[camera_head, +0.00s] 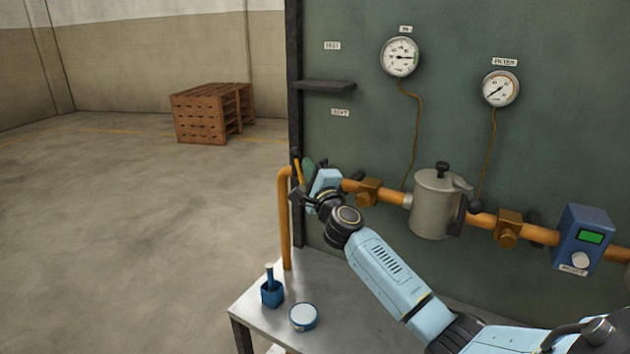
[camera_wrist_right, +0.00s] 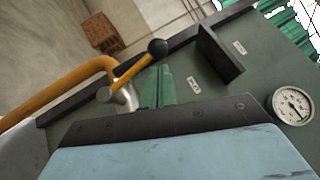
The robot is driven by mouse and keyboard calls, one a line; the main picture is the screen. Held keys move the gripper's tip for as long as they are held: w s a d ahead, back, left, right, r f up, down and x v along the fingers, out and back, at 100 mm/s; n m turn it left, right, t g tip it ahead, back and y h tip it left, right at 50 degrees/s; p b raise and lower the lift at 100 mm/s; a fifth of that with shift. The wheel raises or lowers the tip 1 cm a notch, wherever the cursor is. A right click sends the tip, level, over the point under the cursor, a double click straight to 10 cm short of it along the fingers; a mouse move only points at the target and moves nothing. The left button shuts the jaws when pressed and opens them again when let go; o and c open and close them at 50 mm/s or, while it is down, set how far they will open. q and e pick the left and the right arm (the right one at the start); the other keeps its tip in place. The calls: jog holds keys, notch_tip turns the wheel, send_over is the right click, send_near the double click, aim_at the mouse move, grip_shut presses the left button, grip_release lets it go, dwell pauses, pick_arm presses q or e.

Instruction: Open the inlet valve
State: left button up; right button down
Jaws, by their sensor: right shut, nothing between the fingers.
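The inlet valve sits at the left end of the orange pipe, partly hidden by my right gripper in the head view. Its yellow lever (camera_head: 299,173) stands nearly upright there, with a black ball knob (camera_head: 296,153). In the right wrist view the lever (camera_wrist_right: 132,72) slants from the silver valve body (camera_wrist_right: 125,97) up to the knob (camera_wrist_right: 158,47). My right gripper (camera_head: 309,165) is shut and empty, its green fingers beside the lever; they also show in the wrist view (camera_wrist_right: 158,85). I cannot tell whether they touch the lever. My left gripper is not in view.
The orange pipe (camera_head: 540,235) runs along the green panel (camera_head: 350,110) past a grey filter pot (camera_head: 436,205) and a blue box (camera_head: 582,238). A small shelf (camera_head: 325,86) juts out above the valve. A blue holder (camera_head: 271,293) and round tin (camera_head: 304,317) stand on the table (camera_head: 245,305).

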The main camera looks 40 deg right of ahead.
jog(key=shift+w+d+r, duration=0.15)
jog(key=shift+w+r, duration=0.05)
jog(key=shift+w, duration=0.45)
